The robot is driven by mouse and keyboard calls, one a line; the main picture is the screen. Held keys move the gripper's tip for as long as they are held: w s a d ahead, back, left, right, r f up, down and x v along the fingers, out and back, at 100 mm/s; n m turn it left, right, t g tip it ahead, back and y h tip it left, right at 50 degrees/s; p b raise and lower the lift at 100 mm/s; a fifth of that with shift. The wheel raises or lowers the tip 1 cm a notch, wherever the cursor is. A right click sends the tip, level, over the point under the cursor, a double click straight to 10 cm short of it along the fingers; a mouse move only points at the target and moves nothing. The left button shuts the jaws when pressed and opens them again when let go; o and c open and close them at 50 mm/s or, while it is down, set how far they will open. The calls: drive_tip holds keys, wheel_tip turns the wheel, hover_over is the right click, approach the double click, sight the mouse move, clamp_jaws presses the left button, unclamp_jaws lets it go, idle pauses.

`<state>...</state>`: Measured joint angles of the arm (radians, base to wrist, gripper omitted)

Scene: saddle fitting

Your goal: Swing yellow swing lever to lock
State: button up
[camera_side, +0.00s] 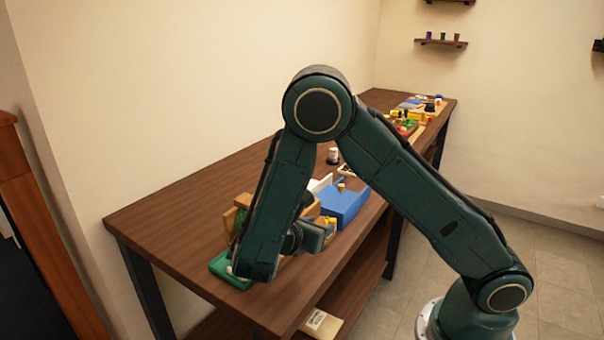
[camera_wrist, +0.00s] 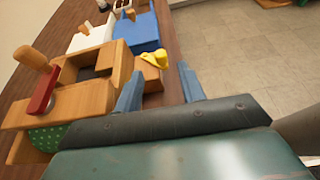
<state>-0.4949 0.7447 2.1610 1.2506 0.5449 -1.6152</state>
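The yellow swing lever (camera_wrist: 153,58) shows in the wrist view at the edge of a wooden fixture (camera_wrist: 118,60), beside a small wooden block. My gripper (camera_wrist: 160,72) is open, with its two blue-grey fingers apart. The lever appears between and just beyond the fingertips. I cannot tell whether a finger touches it. A red lever with a wooden handle (camera_wrist: 42,84) stands on the left part of the fixture. In the side view, my arm hides much of the fixture and the gripper's fingertips.
A blue block (camera_side: 342,205) stands just beyond the fixture, with a white piece beside it. A green tray (camera_side: 219,267) lies near the front of the wooden table (camera_side: 165,215). Several small coloured things lie at the table's far end. The table's left part is clear.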

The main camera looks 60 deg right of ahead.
drive_tip(key=v, duration=0.5)
drive_tip(key=shift+a+r, duration=0.1)
drive_tip(key=shift+a, duration=0.1)
drive_tip(key=shift+d, duration=0.1)
clamp_jaws()
drive_tip(key=d+r+n+g+y, duration=0.1)
drive_tip(key=d+n+y, duration=0.2)
drive_tip(key=n, duration=0.8)
drive_tip(key=d+r+n+y, duration=0.2)
drive_tip(key=d+n, duration=0.3)
drive_tip(key=n, duration=0.6)
drive_tip(key=d+r+n+g+y, duration=0.1)
drive_tip(key=d+n+y, duration=0.3)
drive_tip(key=n, duration=0.8)
drive_tip(key=shift+s+d+r+g, duration=0.25)
drive_tip(key=shift+s+d+g, duration=0.05)
drive_tip(key=shift+s+d, duration=0.1)
drive_tip(key=m, duration=0.1)
drive_tip(key=d+r+m, duration=0.1)
drive_tip(key=m, duration=0.1)
drive_tip(key=m+y, duration=0.1)
drive_tip(key=m, duration=0.1)
drive_tip(key=shift+s+d+r, duration=0.3)
drive_tip(key=shift+d+r, duration=0.05)
